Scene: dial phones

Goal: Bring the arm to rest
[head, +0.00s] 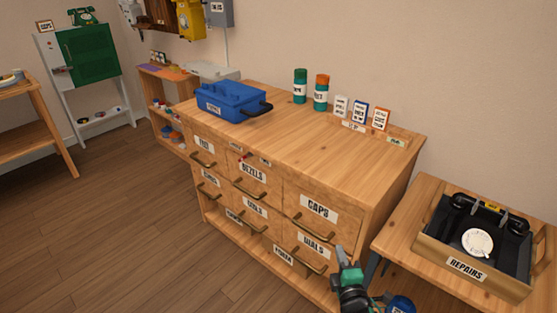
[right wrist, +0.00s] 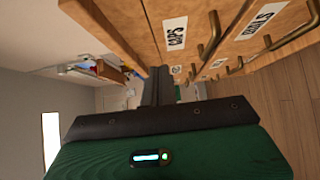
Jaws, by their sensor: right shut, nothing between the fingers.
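My right gripper (head: 346,264) is low at the bottom of the head view, in front of the lower right drawers of the wooden chest (head: 350,149). Its green and black body also fills the lower part of the right wrist view, where its dark fingers (right wrist: 158,85) are together with nothing between them. The drawer labelled CAPS (head: 318,208) and the one labelled DIALS (head: 313,245) are close to it and look closed. My left gripper is not in view.
A side table with a REPAIRS tray (head: 466,268) holding a black dial phone (head: 478,241) stands at the right. A blue toolbox (head: 232,101), canisters (head: 321,93) and small boxes (head: 360,112) stand on the chest. The floor (head: 110,215) at the left is clear.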

